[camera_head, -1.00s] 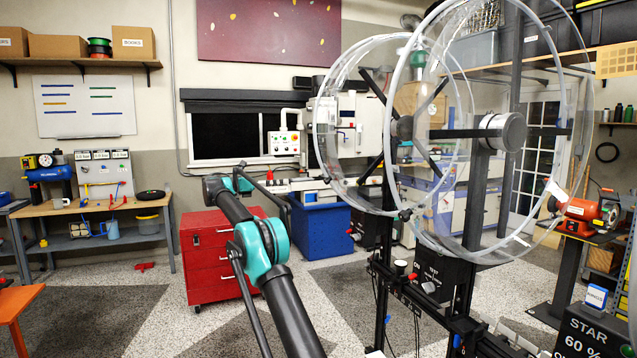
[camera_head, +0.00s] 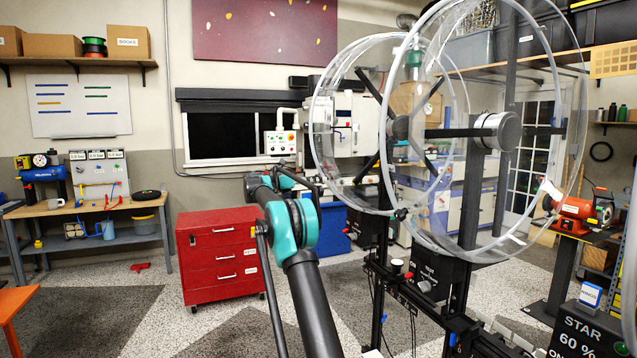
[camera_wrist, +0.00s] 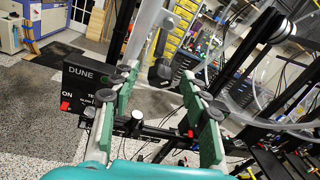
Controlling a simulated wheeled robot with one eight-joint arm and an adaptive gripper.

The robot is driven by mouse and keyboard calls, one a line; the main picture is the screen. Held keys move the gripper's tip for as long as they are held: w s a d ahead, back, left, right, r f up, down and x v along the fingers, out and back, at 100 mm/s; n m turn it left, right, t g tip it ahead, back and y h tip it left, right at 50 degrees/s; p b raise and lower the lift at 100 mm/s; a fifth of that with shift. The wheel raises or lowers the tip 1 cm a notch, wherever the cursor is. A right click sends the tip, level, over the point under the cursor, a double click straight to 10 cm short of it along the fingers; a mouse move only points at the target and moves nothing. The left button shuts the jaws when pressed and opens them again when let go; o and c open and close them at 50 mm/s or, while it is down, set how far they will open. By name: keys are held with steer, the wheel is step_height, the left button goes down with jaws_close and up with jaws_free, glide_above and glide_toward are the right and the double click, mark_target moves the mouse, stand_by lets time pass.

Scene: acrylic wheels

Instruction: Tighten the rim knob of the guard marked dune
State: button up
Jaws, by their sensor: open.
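My gripper (camera_wrist: 155,78) is open in the wrist view, its two green-padded fingers spread apart. A dark knob (camera_wrist: 160,72) shows between the fingertips, beside a pale clear rim (camera_wrist: 146,32). I see no finger clearly touching it, and its depth is hard to judge. A black box marked DUNE (camera_wrist: 85,85) stands to the left, partly behind the left finger. In the head view, two large clear wheels, the left one (camera_head: 318,110) and the right one (camera_head: 392,100), stand on black frames. My gripper is not clearly visible there.
Black posts and rails (camera_head: 474,190) stand close around the wheels. A black box with a red knob (camera_head: 432,275) is below the right wheel. A red drawer cabinet (camera_head: 220,255) and blue bin (camera_head: 333,240) are behind my arm. Open floor lies at the left.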

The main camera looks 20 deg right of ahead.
steer(key=shift+d, duration=0.25)
jaws_close()
stand_by(0.4)
steer(key=t, duration=0.2)
steer(key=m+t, duration=0.2)
steer(key=t, duration=0.1)
steer(key=shift+s+t, duration=0.3)
steer(key=shift+s, duration=0.05)
steer(key=m+t, duration=0.1)
steer(key=t, duration=0.1)
steer(key=m+t, duration=0.1)
steer(key=t, duration=0.1)
steer(key=shift+s+f+m, duration=0.15)
steer(key=shift+m, duration=0.15)
steer(key=shift+t, duration=0.3)
